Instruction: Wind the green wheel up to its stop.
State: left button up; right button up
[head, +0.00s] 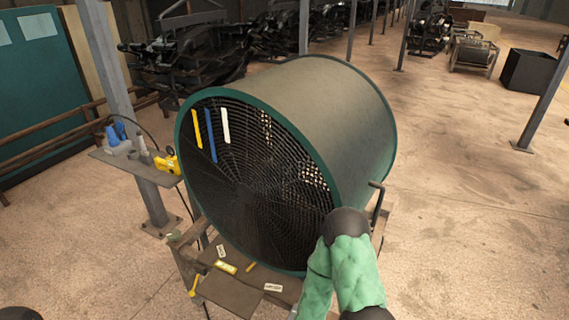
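No separate green wheel shows clearly. The largest round thing is a drum fan (330,110) with a green rim (185,112) and a dark wire grille, standing on a low stand. A black bent crank-like handle (377,197) shows at the drum's lower right side. A small greenish part (173,236) sits at the stand's left end; I cannot tell what it is. My arm with green covers and a dark joint rises at the lower right, in front of the drum's lower right edge, and hides part of the stand. Neither of my grippers is visible.
A grey post (110,75) with a small shelf (150,173) holding a yellow tool (167,162) and blue items stands left of the fan. The stand's lower board (232,293) carries small tags. Dark machinery (190,55) is behind. Open floor (470,220) lies right.

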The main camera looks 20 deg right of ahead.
aim_at(174, 235)
jog(key=i+j+u, duration=0.2)
jog(key=i, duration=0.4)
jog(key=i+j+u, duration=0.2)
jog(key=i+j, duration=0.15)
jog(key=i, duration=0.3)
jog(key=i+j+u, duration=0.2)
jog(key=i, duration=0.45)
jog(key=l, duration=0.1)
